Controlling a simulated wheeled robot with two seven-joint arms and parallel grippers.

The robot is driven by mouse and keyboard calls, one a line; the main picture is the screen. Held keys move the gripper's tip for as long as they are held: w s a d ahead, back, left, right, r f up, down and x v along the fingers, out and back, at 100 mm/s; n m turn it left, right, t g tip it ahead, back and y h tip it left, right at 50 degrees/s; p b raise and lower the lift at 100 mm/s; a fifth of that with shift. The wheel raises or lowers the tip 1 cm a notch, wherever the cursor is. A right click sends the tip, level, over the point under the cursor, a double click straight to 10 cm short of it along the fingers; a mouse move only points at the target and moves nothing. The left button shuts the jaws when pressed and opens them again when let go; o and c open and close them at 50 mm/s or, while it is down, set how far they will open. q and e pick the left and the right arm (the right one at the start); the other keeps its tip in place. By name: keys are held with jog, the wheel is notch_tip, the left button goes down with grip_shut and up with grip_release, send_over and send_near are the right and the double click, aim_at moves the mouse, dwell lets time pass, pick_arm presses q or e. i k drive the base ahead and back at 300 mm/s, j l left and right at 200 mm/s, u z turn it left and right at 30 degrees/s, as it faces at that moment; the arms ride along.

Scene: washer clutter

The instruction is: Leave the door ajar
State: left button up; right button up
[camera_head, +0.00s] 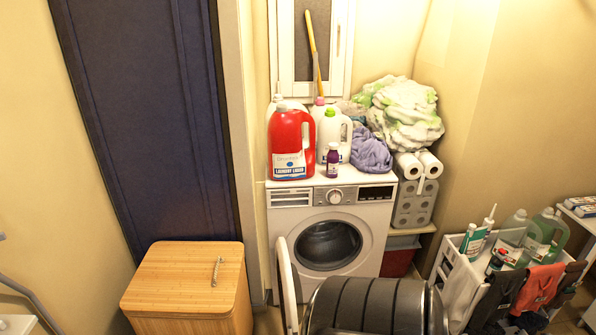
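The white washing machine (375,222) stands against the back wall, with its round dark opening (328,245) facing me. A white-rimmed round door (288,285) stands out toward me at the left of the opening, seen nearly edge-on. It looks swung well open, and its lower part is cut off by the bottom of the view. Neither of my grippers shows in the head view.
A dark ribbed cylinder (368,305) lies in front of the washer. A wooden box (188,280) stands at left. A white caddy (462,275) with bottles and cloths stands at right. Detergent bottles (291,142) and laundry (402,112) crowd the washer top.

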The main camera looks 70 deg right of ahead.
aim_at(288, 307)
jog(key=z, duration=1.7)
jog(key=i+j+z, duration=0.3)
jog(key=i+z, duration=0.15)
jog(key=i+j+z, duration=0.5)
jog(key=i+j, duration=0.1)
jog(key=k+j, duration=0.05)
jog(key=j, duration=0.05)
